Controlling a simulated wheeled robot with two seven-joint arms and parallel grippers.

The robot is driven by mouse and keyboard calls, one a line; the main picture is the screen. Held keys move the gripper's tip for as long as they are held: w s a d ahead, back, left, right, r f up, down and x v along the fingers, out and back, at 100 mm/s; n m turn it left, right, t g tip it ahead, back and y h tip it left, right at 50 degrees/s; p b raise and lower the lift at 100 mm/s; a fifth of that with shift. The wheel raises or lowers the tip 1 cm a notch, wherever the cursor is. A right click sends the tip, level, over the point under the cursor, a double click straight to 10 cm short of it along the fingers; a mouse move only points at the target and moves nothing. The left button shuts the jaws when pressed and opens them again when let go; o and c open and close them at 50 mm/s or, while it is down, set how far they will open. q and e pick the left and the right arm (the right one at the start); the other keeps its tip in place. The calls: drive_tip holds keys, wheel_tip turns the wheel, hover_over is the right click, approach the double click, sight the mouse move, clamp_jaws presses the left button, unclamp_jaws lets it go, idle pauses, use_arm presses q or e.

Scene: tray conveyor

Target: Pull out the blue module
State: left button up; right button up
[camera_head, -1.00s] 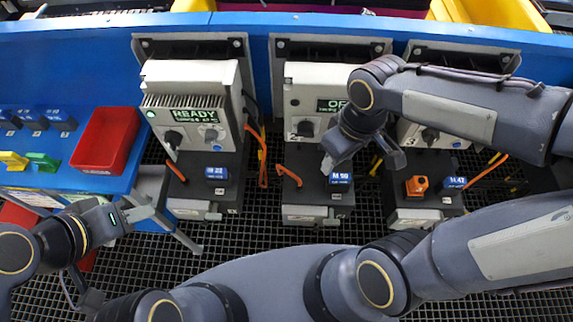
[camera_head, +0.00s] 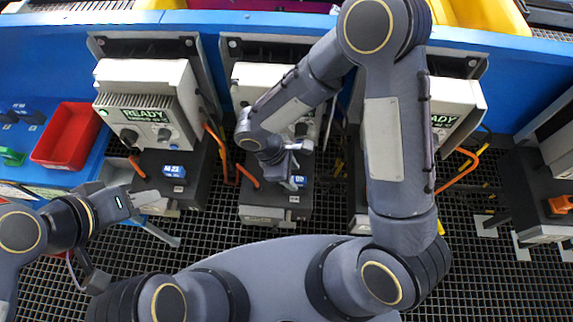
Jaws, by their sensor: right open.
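A blue module (camera_head: 299,182) sits in the dark lower block (camera_head: 262,200) of the middle station, partly hidden by my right gripper. My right gripper (camera_head: 291,178) is open, pointing down right at this module's left side; whether its fingers touch or straddle it I cannot tell. Another blue module (camera_head: 174,171), marked with an M number, sits in the left station's block. The right station's block is mostly hidden behind my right arm. My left gripper (camera_head: 166,221) is open and empty at the lower left, with its fingers spread in front of the left station.
An orange lever (camera_head: 249,175) stands left of the middle module, with orange cables nearby. A red bin (camera_head: 66,138) and loose blue modules (camera_head: 27,113) lie on the blue bench at left. Another station with an orange part (camera_head: 561,204) stands far right. Dark grating floor lies in front.

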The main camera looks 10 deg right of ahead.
sight(296, 179)
drive_tip(key=shift+x, duration=1.65)
clamp_jaws()
drive_tip(key=shift+r, duration=0.1)
drive_tip(key=shift+r+p, duration=1.8)
drive_tip(key=shift+r, duration=0.8)
drive_tip(key=shift+r+p, duration=1.3)
drive_tip(key=shift+r, duration=0.7)
